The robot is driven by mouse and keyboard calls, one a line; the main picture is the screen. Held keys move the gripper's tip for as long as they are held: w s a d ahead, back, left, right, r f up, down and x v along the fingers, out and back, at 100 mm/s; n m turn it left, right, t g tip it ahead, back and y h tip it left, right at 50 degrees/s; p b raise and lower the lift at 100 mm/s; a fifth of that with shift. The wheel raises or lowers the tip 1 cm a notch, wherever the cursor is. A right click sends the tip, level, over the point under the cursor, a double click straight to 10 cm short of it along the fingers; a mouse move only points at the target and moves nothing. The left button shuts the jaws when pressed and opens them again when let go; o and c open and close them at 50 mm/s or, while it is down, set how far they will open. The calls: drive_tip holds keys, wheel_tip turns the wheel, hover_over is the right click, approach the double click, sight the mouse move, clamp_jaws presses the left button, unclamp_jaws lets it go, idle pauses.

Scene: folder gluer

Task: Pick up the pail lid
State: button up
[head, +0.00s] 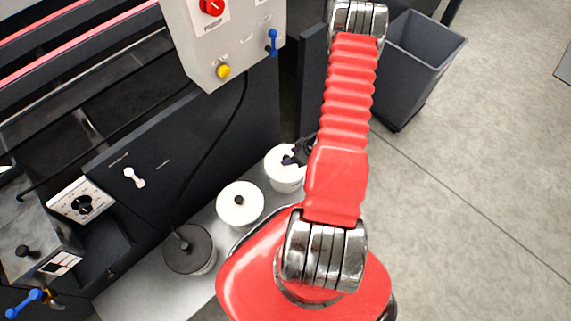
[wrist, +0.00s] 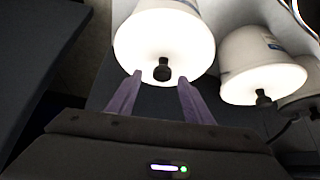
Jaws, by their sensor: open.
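A white pail (head: 284,178) stands closest to the grey bin, with my gripper (head: 297,157) over its white lid (head: 279,158). In the wrist view the same lid (wrist: 140,48) fills the upper middle, and its black knob (wrist: 162,70) shows between the tips of my gripper (wrist: 160,79). The fingers are open, one on each side of the knob, with a gap on both sides. Whether the tips are level with the knob is hard to tell. In the head view my arm and gripper hide part of this pail.
A second white pail (head: 240,205) with a black knob and a dark-lidded pail (head: 190,250) stand in a row on a light platform (head: 140,285). The machine's dark panel (head: 190,140) rises behind them. A grey bin (head: 420,65) stands beyond my arm. Floor at right is clear.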

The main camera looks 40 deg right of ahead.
drive_tip(key=shift+x, duration=2.05)
drive_tip(key=shift+a, duration=0.15)
drive_tip(key=shift+s, duration=0.1)
drive_tip(key=shift+c, duration=0.5)
drive_tip(key=c, duration=1)
drive_tip(key=shift+r, duration=0.1)
drive_tip(key=shift+s+r, duration=0.15)
drive_tip(key=shift+r, duration=0.35)
wheel_tip(320, 180, up, 6)
drive_tip(key=shift+f, duration=0.1)
drive_tip(key=s, duration=1.9)
drive_tip(key=shift+s+d, duration=0.3)
drive_tip(key=shift+s, duration=0.05)
